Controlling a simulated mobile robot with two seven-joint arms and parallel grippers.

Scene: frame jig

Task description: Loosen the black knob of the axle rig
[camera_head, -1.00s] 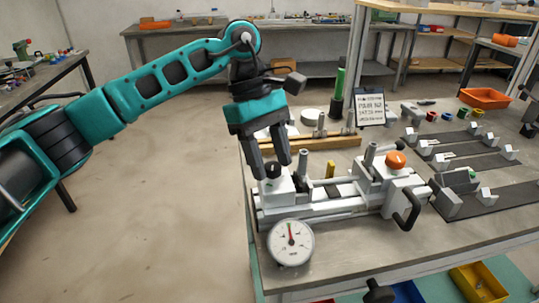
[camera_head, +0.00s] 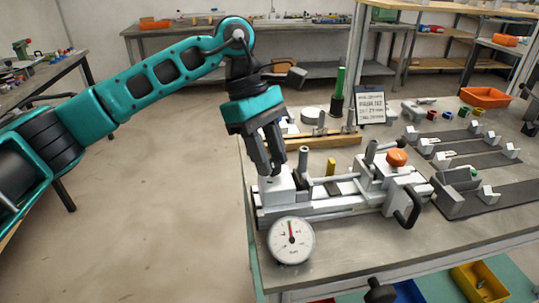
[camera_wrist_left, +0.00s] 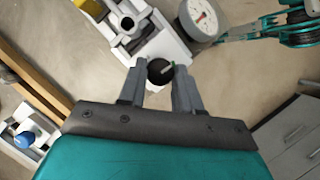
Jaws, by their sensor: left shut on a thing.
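The axle rig (camera_head: 325,208) is a pale grey metal fixture on the near left part of the bench. It carries a round dial gauge (camera_head: 291,240) at its front and an orange knob (camera_head: 397,157) on its right block. My left gripper (camera_head: 274,170) points down over the rig's left white block. In the left wrist view its fingers are shut on the black knob (camera_wrist_left: 160,71), one on each side. A small pale and green mark shows on the knob's top. In the head view the fingers hide the knob. My right gripper does not show.
A black crank handle (camera_head: 409,208) sticks out at the rig's right end. Behind the rig are a wooden rail (camera_head: 325,142), a green-topped post (camera_head: 337,95) and a small sign (camera_head: 370,107). Dark strips with pale blocks lie to the right.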

